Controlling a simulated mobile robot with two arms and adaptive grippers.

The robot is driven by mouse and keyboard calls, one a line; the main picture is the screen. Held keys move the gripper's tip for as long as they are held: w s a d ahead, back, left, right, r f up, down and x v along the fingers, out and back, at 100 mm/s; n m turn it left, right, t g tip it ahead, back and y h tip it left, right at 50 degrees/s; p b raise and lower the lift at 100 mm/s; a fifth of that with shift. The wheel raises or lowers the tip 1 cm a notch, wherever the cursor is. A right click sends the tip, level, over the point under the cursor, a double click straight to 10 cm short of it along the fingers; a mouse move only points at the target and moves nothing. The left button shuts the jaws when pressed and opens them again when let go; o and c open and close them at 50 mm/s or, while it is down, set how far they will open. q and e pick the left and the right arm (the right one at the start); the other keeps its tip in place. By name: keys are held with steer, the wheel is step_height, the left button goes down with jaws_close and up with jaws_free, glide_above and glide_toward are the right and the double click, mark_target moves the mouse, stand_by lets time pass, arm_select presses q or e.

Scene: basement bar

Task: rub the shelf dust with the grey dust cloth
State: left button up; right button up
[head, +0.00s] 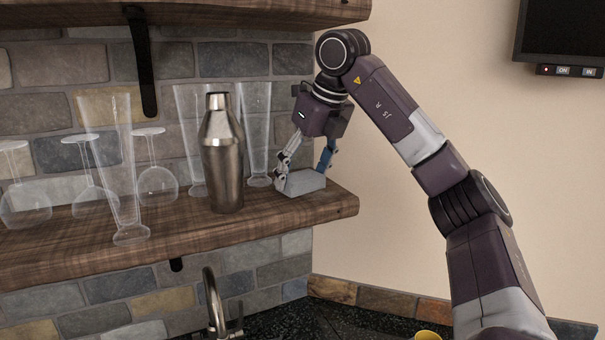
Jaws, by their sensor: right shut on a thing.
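My right gripper (305,167) reaches in from the right, at the right end of the wooden shelf (285,212). It is shut on the grey dust cloth (302,184), which looks like a folded block. The cloth is at the shelf's top surface, close to its right end; whether it presses on the wood is hard to tell. I cannot make out any dust on the shelf. My left gripper is not in view.
A steel shaker (222,155) stands left of the cloth, with tall clear glasses (258,140) around it. Upside-down wine glasses (155,175) stand further left. An upper shelf (200,12) hangs above. A tap (213,300) rises below.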

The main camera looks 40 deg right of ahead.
stand_by(0.6)
steer(key=shift+f+b, duration=0.6)
steer(key=shift+f, duration=0.4)
steer(key=shift+d+r, duration=0.1)
